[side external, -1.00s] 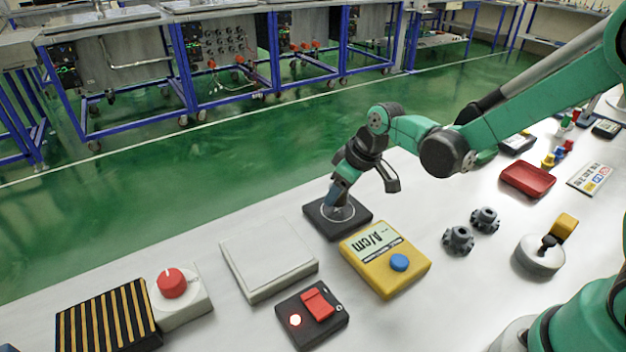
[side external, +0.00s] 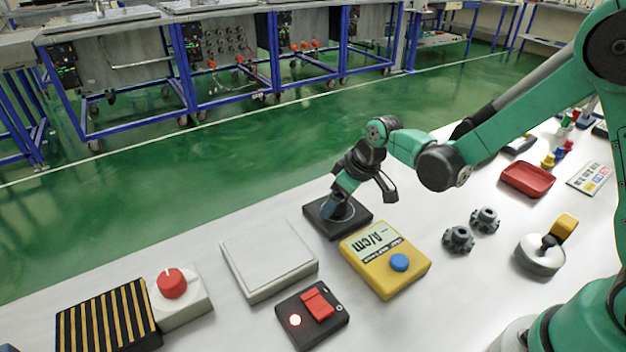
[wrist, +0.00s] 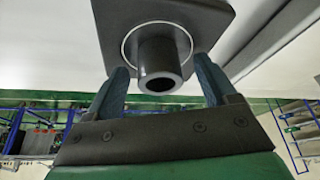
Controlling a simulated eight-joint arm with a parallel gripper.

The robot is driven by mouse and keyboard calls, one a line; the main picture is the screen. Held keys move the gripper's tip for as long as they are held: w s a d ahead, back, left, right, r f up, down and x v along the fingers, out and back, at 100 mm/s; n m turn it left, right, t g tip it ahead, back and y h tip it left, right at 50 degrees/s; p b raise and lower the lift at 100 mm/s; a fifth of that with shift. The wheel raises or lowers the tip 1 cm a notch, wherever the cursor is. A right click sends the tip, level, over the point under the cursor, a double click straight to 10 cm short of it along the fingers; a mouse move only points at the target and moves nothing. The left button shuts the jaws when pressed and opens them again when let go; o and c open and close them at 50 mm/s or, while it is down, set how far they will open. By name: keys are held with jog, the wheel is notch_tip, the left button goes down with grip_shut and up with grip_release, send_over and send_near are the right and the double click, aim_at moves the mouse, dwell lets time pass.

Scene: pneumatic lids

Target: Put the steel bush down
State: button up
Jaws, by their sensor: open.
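The steel bush (wrist: 160,67) is a dark grey hollow cylinder. In the wrist view it stands on a square black pad (wrist: 112,22) inside a thin white ring. My gripper (wrist: 160,75) is open, with one blue finger on each side of the bush and a visible gap to it. In the side view my gripper (side external: 338,205) is low over the black pad (side external: 362,217), and its fingers largely hide the bush there.
A yellow meter (side external: 372,262) with a blue button stands close in front of the pad. A pale flat plate (side external: 268,262) lies to the left. Two dark knobbed wheels (side external: 458,239) and a red tray (side external: 527,180) are to the right. Bare white bench surrounds the wheels.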

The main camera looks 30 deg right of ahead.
jog(key=v, duration=1.2)
jog(key=s+d+m+t+h, duration=0.1)
jog(key=s+m+t, duration=0.2)
jog(key=s, duration=0.5)
jog(key=shift+d+r+m+h, duration=0.3)
jog(key=shift+d+m+h, duration=0.1)
jog(key=shift+m, duration=0.3)
